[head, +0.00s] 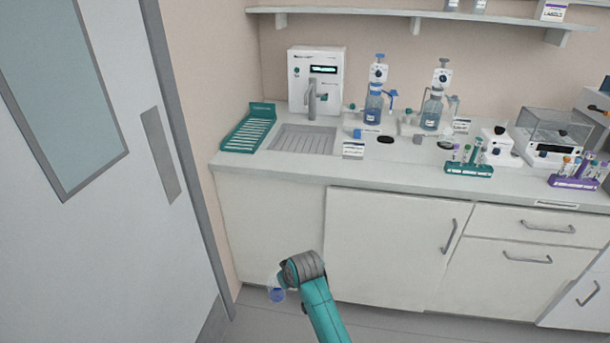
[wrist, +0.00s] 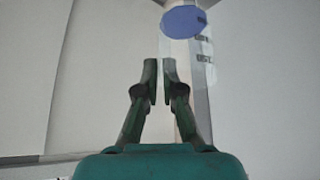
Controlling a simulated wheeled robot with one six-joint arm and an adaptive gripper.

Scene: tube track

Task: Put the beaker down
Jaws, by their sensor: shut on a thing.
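The beaker (head: 277,295) is a small clear vessel with blue liquid, at the lower middle of the head view, in front of the cabinet doors and below the counter. In the wrist view the blue and clear beaker (wrist: 185,22) shows just beyond and right of the fingertips. My gripper (wrist: 161,78) has its two dark green fingers nearly together, with a narrow gap. It is shut on the beaker, probably by its thin wall; the exact contact is unclear. In the head view my arm hides the fingers.
The counter (head: 300,170) holds a green drying rack (head: 250,128), a sink grate (head: 303,140), a white dispenser (head: 316,80), two blue-topped bottles, tube racks (head: 469,168) and a balance (head: 553,138). Bare counter lies along the front edge. A door (head: 100,180) stands at left.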

